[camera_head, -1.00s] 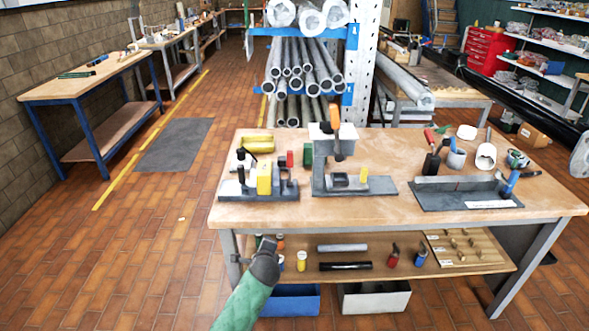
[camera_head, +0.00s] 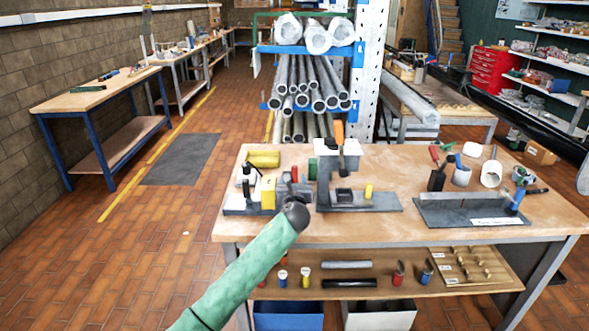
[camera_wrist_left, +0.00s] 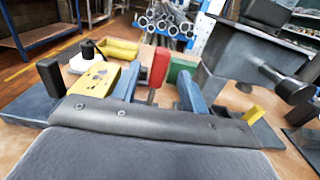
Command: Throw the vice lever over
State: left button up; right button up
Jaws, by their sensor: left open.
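The vice (camera_head: 236,206) stands at the left of the workbench, with a yellow block (camera_head: 268,192) on it. The block also shows in the left wrist view (camera_wrist_left: 92,88). A lever with a red handle (camera_head: 294,173) stands upright on its right side; in the wrist view the red handle (camera_wrist_left: 159,67) sits on a thin metal stem. My left gripper (camera_head: 294,188) is at the front of the vice, below the handle in the head view. In the wrist view its two blue fingers (camera_wrist_left: 158,92) are spread, with the handle between and beyond them. Contact cannot be seen.
A grey press (camera_head: 340,195) with an orange handle stands close to the right of the vice. A dark tray (camera_head: 455,212) and several tools are farther right. The bench's front edge is clear.

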aim_at(295, 168)
pick_arm(q)
jog(key=shift+w+r, duration=0.2)
jog(key=shift+w, duration=0.45)
jog(key=shift+w+f+p, duration=0.15)
jog(key=shift+w+p, duration=0.75)
jog(key=shift+w, duration=2.4)
pick_arm(e)
notch_tip(295, 168, down, 7)
jog(key=s+d, duration=0.1)
jog(key=s, duration=0.1)
jog(key=shift+s, duration=0.15)
jog(key=shift+d+f, duration=0.1)
pick_arm(q)
grip_shut()
